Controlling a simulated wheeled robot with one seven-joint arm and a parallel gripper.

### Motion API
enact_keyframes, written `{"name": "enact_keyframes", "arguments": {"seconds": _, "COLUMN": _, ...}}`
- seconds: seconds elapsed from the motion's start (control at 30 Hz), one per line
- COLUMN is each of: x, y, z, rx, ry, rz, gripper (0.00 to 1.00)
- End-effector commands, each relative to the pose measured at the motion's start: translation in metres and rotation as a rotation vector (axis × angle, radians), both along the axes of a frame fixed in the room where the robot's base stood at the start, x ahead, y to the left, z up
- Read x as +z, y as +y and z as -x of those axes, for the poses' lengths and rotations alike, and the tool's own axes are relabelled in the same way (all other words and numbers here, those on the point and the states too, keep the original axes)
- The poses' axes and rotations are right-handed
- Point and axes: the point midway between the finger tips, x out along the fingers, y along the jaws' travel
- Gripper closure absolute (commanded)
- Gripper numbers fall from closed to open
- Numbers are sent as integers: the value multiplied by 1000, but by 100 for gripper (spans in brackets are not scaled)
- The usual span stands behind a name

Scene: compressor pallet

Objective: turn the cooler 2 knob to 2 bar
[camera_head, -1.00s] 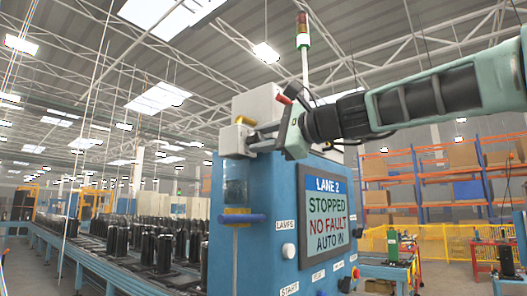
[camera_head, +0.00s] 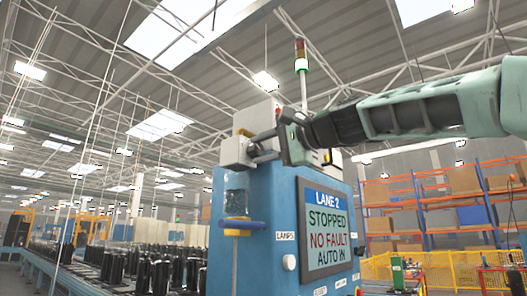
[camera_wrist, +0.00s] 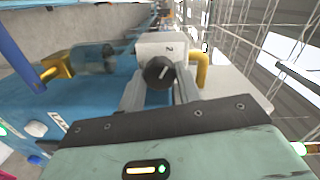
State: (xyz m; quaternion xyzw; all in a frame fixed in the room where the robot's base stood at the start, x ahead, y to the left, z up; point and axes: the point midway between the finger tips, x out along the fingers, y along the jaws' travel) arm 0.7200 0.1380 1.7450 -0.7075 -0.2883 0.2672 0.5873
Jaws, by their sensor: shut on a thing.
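In the head view my gripper (camera_head: 262,147) reaches the block (camera_head: 234,152) on the blue cabinet from the right, and the knob is hidden there. The pointer tilts slightly off the finger direction. I cannot read a pressure scale.
A clear bowl (camera_head: 236,196) hangs below the block, with a blue-handled valve (camera_head: 242,224) under it. The blue cabinet (camera_head: 268,235) carries a screen (camera_head: 327,228) reading LANE 2, STOPPED, NO FAULT, AUTO IN. A conveyor (camera_head: 75,278) with dark cylinders runs at left.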

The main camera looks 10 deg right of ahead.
Motion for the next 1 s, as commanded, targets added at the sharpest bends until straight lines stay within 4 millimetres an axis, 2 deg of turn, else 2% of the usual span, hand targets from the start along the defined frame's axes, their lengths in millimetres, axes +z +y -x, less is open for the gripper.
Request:
{"name": "enact_keyframes", "arguments": {"seconds": 0.37, "x": -2, "y": 1, "z": 0, "rx": 2, "ry": 0, "rz": 7, "gripper": 89}}
{"name": "enact_keyframes", "arguments": {"seconds": 0.4, "x": -2, "y": 1, "z": 0, "rx": 2, "ry": 0, "rz": 7, "gripper": 58}}
{"name": "enact_keyframes", "arguments": {"seconds": 0.47, "x": -2, "y": 1, "z": 0, "rx": 2, "ry": 0, "rz": 7, "gripper": 44}}
{"name": "enact_keyframes", "arguments": {"seconds": 0.8, "x": -1, "y": -2, "z": 2, "rx": 0, "ry": -3, "rz": 4, "gripper": 44}}
{"name": "enact_keyframes", "arguments": {"seconds": 1.0, "x": -3, "y": -22, "z": 21, "rx": -2, "ry": -6, "rz": 4, "gripper": 44}}
